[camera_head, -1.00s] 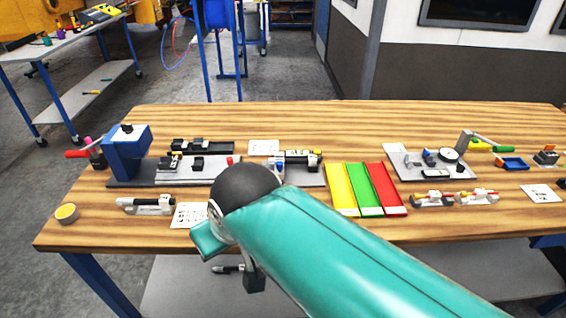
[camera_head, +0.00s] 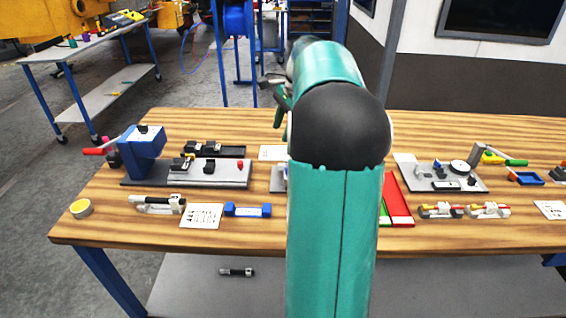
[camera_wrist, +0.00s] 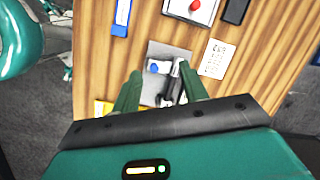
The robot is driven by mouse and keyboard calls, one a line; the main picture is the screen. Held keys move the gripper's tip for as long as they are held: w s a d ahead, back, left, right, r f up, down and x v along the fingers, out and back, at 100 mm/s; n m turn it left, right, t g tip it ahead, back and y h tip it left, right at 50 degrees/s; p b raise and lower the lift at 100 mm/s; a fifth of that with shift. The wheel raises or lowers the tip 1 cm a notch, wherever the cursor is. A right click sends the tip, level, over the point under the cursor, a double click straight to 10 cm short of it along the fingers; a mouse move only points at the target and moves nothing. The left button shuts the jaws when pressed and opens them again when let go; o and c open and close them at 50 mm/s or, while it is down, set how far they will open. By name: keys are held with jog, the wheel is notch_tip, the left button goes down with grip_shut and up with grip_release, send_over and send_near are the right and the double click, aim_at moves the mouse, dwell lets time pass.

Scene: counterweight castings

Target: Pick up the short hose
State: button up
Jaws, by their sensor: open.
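A short black piece with pale ends (camera_head: 158,201) lies in a light holder at the table's front left. A similar dark piece (camera_head: 236,272) lies on the lower shelf. I cannot tell which of these is the short hose. My gripper shows in the wrist view (camera_wrist: 160,76), open and empty, its two green fingers pointing down over the table. Between and beyond the fingertips are a grey plate (camera_wrist: 167,52), a blue part (camera_wrist: 156,66) and a black-and-silver part (camera_wrist: 175,84), partly hidden by a finger. In the head view my arm hides the table's middle.
A blue press-like fixture (camera_head: 141,152) stands at the left, with a yellow-topped roll (camera_head: 81,208) near the edge. A blue block (camera_head: 248,210) sits beside a printed card (camera_head: 201,216). A red tray (camera_head: 398,202) and a grey fixture plate (camera_head: 410,176) lie to the right.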

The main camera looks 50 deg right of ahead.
jog(key=s+d+f+m, duration=0.2)
jog(key=s+d+m, duration=0.1)
jog(key=d, duration=0.4)
jog(key=s+d+f+m, duration=0.2)
jog(key=d+f, duration=0.1)
jog(key=d, duration=0.3)
jog(key=shift+m+t+y, duration=0.3)
jog(key=shift+y, duration=0.2)
jog(key=x, duration=0.7)
jog(key=shift+s+d+f, duration=0.15)
jog(key=shift+d+f, duration=0.1)
jog(key=shift+x, duration=3.1)
jog(key=shift+d, duration=0.2)
grip_shut()
